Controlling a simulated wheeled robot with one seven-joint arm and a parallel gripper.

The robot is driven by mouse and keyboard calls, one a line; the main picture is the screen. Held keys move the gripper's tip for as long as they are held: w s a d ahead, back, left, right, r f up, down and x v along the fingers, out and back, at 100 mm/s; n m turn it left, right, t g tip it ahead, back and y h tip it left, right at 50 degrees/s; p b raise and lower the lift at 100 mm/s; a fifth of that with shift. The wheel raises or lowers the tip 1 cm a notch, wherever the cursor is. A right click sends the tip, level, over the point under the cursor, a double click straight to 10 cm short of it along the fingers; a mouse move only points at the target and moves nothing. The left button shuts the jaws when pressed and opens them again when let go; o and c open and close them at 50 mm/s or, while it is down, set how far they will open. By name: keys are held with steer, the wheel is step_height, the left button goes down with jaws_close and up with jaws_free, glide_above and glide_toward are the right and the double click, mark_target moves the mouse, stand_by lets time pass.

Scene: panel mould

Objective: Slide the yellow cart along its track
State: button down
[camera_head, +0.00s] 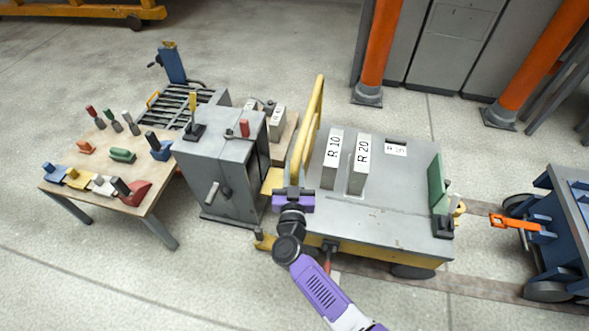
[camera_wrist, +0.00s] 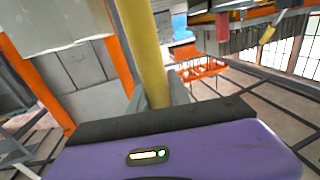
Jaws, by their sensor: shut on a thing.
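The yellow cart has a grey deck (camera_head: 390,212), yellow lower sides and a yellow push handle (camera_head: 308,125) at its left end. It stands at the middle right of the head view. My gripper (camera_head: 293,188) is at the lower near end of the handle. In the wrist view the yellow handle bar (camera_wrist: 147,50) runs down between the grey fingers, and my gripper is shut on it. The track (camera_head: 480,283) shows as a dark strip in the floor along the cart's near side and to its right. The cart hides part of it.
Blocks marked R 10 (camera_head: 332,160) and R 20 (camera_head: 359,165) stand on the deck. A grey cabinet (camera_head: 222,160) with levers is close to the left. A blue cart (camera_head: 570,225) with an orange coupling (camera_head: 515,222) stands to the right. Orange posts (camera_head: 380,45) rise behind.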

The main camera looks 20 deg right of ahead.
stand_by(0.5)
steer(key=s+d+p, duration=0.3)
steer(key=s+d, duration=0.9)
steer(key=d, duration=0.4)
steer(key=shift+d, duration=0.15)
steer(key=c, duration=1.3)
jaws_free()
steer(key=shift+o, duration=0.5)
steer(key=p+v, duration=0.2)
steer(key=v, duration=0.5)
steer(key=shift+s, duration=0.3)
